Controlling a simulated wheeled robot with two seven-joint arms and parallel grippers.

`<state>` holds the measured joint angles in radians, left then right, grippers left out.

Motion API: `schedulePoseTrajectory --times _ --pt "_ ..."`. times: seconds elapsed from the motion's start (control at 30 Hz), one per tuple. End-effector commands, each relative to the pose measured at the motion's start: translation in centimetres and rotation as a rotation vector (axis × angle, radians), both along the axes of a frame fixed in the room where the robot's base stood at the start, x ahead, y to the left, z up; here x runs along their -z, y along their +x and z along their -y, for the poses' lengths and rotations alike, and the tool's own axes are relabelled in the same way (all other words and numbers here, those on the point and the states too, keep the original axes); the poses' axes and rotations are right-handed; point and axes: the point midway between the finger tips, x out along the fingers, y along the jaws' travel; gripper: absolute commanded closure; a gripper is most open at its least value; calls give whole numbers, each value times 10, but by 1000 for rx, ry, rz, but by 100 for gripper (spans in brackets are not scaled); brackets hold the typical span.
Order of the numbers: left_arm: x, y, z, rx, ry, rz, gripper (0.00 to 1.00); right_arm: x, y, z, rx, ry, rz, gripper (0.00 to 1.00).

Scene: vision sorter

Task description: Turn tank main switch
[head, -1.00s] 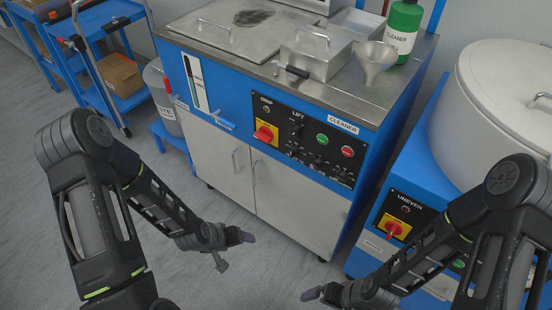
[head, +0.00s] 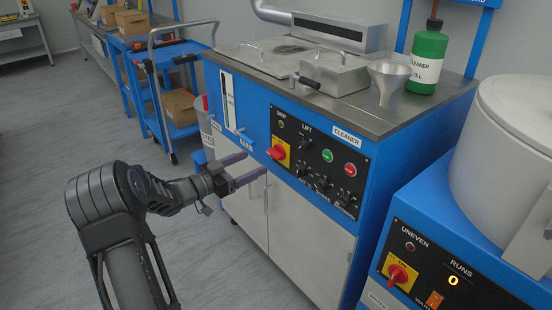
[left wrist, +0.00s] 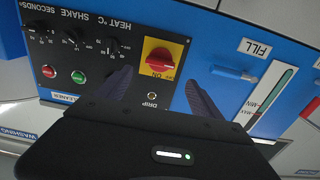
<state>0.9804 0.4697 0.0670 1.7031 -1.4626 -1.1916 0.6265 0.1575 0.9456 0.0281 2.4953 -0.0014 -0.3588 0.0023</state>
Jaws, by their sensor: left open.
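The main switch, a red knob (head: 278,151) on a yellow plate, sits at the left end of the black control panel (head: 316,172) on the blue cleaner tank. In the left wrist view the red knob (left wrist: 158,62) shows upside down, with "ON" on its plate. My left gripper (head: 257,164) is open and empty, its two fingers pointing at the panel just left of and below the knob in the head view. In the left wrist view the fingers (left wrist: 159,80) stand either side of the knob's plate, apparently short of it. My right gripper is out of view.
A second red knob (head: 398,276) is on the machine at right, beside a lit lamp (head: 453,281). A green bottle (head: 428,60) and a funnel (head: 388,80) stand on the tank's top. A blue cart (head: 172,105) stands behind at left. The floor at left is clear.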

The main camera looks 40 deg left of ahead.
Motion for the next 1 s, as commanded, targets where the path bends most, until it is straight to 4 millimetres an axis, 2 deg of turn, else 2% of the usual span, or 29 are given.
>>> schedulePoseTrajectory --times 0.27,0.47,0.73,1.0 --pt "1 4 2 0 1 -1 24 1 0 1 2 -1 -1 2" --pt "1 25 9 1 1 1 24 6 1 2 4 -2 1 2" --pt "2 64 20 0 2 0 24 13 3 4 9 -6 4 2" --pt "1 76 23 -2 1 -1 24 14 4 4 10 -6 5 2"
